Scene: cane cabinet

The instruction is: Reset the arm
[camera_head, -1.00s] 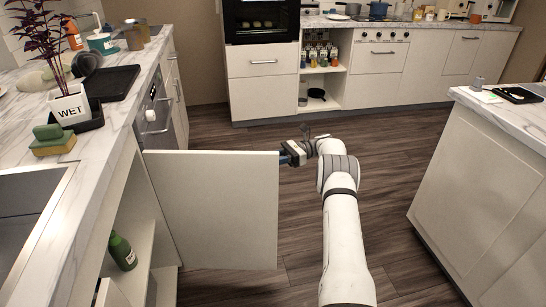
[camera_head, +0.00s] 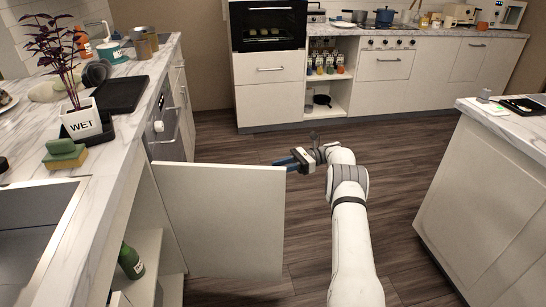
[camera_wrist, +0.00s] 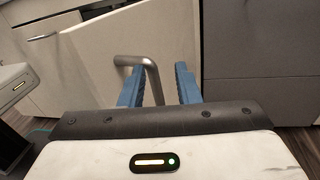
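My gripper (camera_head: 287,162) is at the free upper edge of an open white cabinet door (camera_head: 222,215), left of centre in the head view. In the wrist view the two blue fingers of my gripper (camera_wrist: 160,86) are spread apart. A bent metal handle (camera_wrist: 150,72) on the door (camera_wrist: 115,50) runs between them, with visible gaps on both sides. I cannot tell whether a finger touches the handle. My arm reaches forward from the lower right of the head view.
The open cabinet shows a green bottle (camera_head: 131,262) on a shelf. A marble counter (camera_head: 105,175) at the left holds a potted plant (camera_head: 80,122) and a sponge (camera_head: 65,155). An island (camera_head: 490,190) stands at the right. The wooden floor (camera_head: 400,165) between is clear.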

